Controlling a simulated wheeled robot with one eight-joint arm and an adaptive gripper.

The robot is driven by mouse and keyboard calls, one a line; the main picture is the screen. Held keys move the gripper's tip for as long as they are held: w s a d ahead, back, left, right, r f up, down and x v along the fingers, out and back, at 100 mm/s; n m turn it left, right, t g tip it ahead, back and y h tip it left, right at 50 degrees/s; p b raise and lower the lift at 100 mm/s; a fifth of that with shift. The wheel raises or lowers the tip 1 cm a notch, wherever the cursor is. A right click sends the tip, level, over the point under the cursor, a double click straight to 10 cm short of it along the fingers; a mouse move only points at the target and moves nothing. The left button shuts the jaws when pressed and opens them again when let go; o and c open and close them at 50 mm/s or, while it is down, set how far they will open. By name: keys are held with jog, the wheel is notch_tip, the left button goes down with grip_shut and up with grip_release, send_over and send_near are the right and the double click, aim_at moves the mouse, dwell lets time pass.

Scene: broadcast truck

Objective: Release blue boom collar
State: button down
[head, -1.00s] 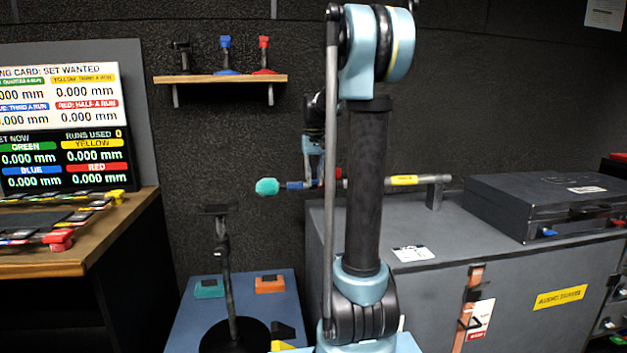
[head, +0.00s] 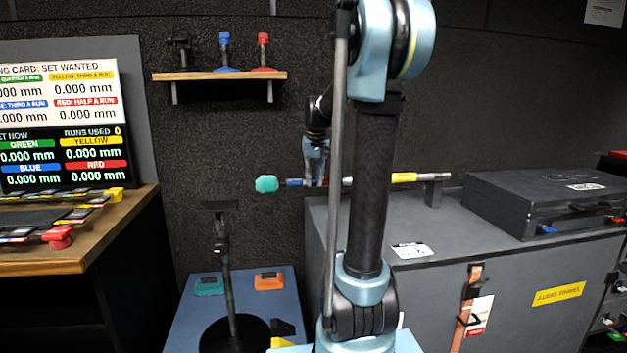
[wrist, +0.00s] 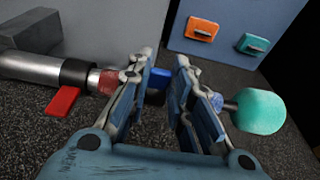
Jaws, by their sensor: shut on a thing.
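The boom runs level in the head view, with a teal knob (head: 266,184) at its left end and the blue boom collar (head: 294,183) beside the knob. My gripper (head: 315,181) is at the boom, just right of the visible blue part. In the wrist view my gripper (wrist: 166,70) has its fingers around the boom, shut on the blue boom collar (wrist: 216,101). A blue lever (wrist: 156,84) shows between the fingers. The fingers hide much of the collar. A red collar (wrist: 103,80) with a red lever (wrist: 63,101) is close to the left finger.
The boom's yellow-banded section (head: 404,177) reaches a post on the grey cabinet (head: 440,262). A black case (head: 545,203) lies on that cabinet. A black stand (head: 228,280) rises nearby. A wall shelf (head: 220,76) is above.

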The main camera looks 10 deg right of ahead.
jog(key=c, duration=1.4)
grip_release()
jog(key=shift+c, duration=0.2)
notch_tip(320, 180, up, 12)
jog(key=s, duration=0.2)
jog(key=shift+f, duration=0.2)
jog(key=shift+s, duration=0.1)
